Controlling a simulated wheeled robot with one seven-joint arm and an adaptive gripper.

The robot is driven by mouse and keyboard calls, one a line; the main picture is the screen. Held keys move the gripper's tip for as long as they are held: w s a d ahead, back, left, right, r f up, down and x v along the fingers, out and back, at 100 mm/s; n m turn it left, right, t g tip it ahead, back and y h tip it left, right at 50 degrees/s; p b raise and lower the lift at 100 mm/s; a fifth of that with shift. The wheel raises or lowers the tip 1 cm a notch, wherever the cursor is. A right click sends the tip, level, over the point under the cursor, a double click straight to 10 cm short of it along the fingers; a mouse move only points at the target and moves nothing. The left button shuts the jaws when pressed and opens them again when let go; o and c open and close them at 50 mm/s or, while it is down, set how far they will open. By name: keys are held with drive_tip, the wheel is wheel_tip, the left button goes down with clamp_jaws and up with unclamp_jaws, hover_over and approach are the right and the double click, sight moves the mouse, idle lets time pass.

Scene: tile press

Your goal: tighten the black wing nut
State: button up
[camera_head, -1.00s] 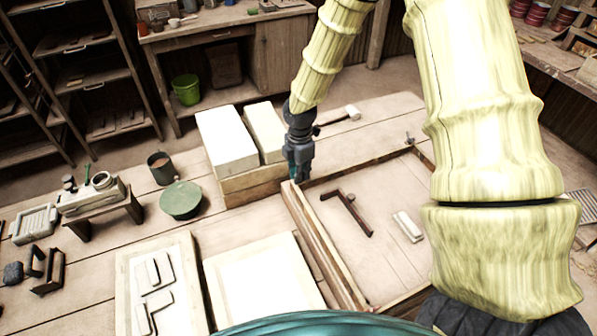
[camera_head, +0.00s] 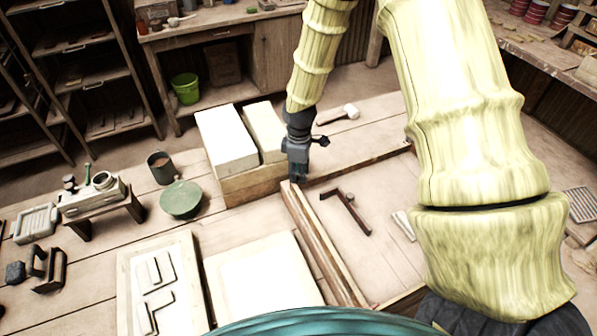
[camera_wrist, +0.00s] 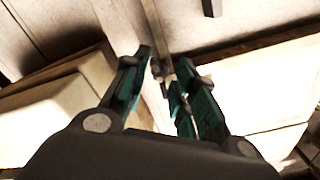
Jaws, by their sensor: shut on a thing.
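In the head view the nut is hidden behind the gripper. The frame's rail (camera_wrist: 155,25) runs away from the fingertips in the wrist view.
A dark angled bar (camera_head: 346,211) and a pale block (camera_head: 404,225) lie inside the frame. Stacked pale blocks (camera_head: 228,141) stand close left of my gripper. A mallet (camera_head: 345,113) lies behind. Pale slabs (camera_head: 262,277) lie in front. My arm covers the frame's right side.

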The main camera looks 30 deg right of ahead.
drive_tip(key=shift+o, duration=0.2)
idle(0.4)
drive_tip(key=o, duration=0.7)
wheel_tip(320, 180, up, 12)
idle(0.3)
drive_tip(key=shift+f, duration=0.1)
idle(0.4)
